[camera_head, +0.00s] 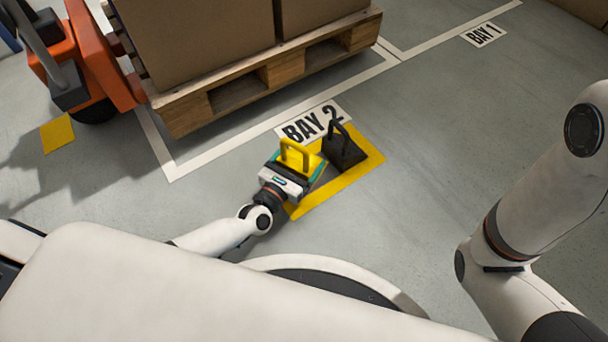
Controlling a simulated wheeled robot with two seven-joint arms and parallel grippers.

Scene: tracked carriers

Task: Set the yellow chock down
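The yellow chock (294,152), with a loop handle on top, is at my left gripper (292,166), whose fingers appear closed on its sides. The gripper hides its near side, and I cannot tell whether its underside touches the floor. A black chock (343,152) with a similar handle stands just right of it, inside a yellow floor outline (365,173). The yellow chock is over the left part of that outline. My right arm is at the right; its gripper is out of view.
A wooden pallet (240,92) with cardboard boxes (200,40) stands behind, inside white floor lines. An orange pallet truck (95,60) is at its left. A BAY 2 label (312,123) lies behind the chocks, a BAY 1 label (483,35) at the far right. The floor right of the outline is clear.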

